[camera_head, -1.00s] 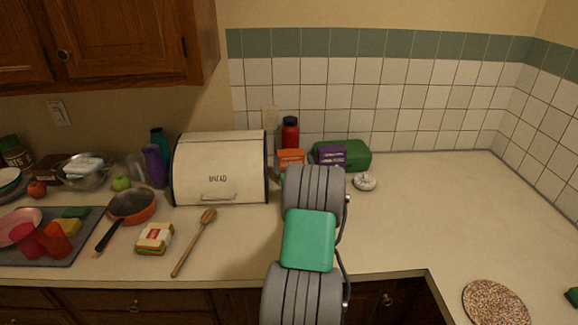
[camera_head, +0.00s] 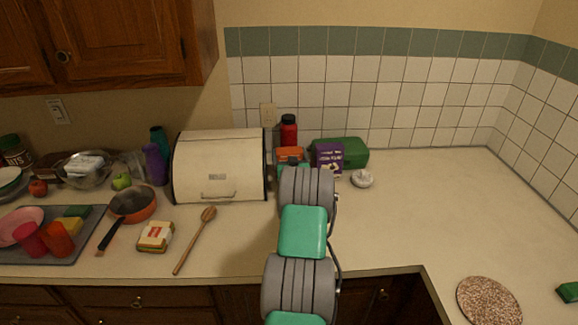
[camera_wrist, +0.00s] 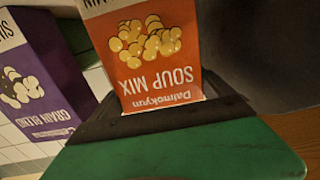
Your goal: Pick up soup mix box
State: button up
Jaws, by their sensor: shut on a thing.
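The orange soup mix box (camera_head: 290,154) is at the back of the counter, just right of the bread box, partly hidden by my arm. In the wrist view the soup mix box (camera_wrist: 152,60) fills the upper middle, its printing upside down, a yellow round pattern on its face. My gripper (camera_wrist: 178,116) is shut on it, its dark edge across the box's face. In the head view the fingers are mostly hidden behind my arm. I cannot tell whether the box touches the counter.
A purple grain blend box (camera_head: 329,159) stands close at its right; it also shows in the wrist view (camera_wrist: 35,85). A green container (camera_head: 352,152) and red bottle (camera_head: 289,130) are behind. A bread box (camera_head: 219,167) is left. A small white item (camera_head: 362,179) sits right; counter beyond is clear.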

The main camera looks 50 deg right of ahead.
jog(key=c, duration=1)
jog(key=shift+c, duration=0.2)
jog(key=shift+r, duration=0.15)
